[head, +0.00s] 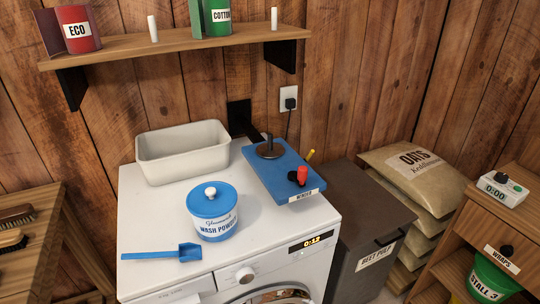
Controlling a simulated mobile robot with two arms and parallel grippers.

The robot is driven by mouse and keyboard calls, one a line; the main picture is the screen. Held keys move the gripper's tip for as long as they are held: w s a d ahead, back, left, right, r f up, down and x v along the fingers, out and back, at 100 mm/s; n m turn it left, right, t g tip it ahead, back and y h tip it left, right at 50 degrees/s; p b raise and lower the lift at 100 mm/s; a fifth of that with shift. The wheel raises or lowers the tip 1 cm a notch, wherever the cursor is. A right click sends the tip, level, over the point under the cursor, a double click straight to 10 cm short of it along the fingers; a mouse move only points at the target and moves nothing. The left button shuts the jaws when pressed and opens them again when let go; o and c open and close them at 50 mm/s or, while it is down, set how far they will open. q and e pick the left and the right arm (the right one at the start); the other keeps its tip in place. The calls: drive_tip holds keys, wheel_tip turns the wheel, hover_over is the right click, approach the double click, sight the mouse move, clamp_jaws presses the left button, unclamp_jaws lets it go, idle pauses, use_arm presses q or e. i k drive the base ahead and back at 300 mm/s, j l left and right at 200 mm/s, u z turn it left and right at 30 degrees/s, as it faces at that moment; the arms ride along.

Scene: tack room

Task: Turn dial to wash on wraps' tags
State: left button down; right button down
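The white washing machine (150,230) stands in the middle, its front cut off by the bottom edge. Its round dial (245,275) sits on the front panel; its setting is too small to read. A display (311,242) right of the dial reads about 0:13 in yellow. The door (275,296) shows only its top, with something brownish behind the glass. No wraps or tags can be made out. A drawer (502,258) at the right is labelled WRAPS. Neither of my grippers is in view.
A bin (368,240) stands at right. A shelf (172,44) holds ECO and COTTON cans.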

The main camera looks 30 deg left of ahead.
sight(245, 276)
drive_tip(key=k+j, duration=0.15)
drive_tip(key=j, duration=0.35)
drive_tip(key=k+j+u, duration=0.1)
drive_tip(key=j, duration=0.4)
drive_tip(key=k+j, duration=0.1)
drive_tip(key=j, duration=0.4)
drive_tip(key=k+j+u, duration=0.1)
drive_tip(key=j, duration=0.45)
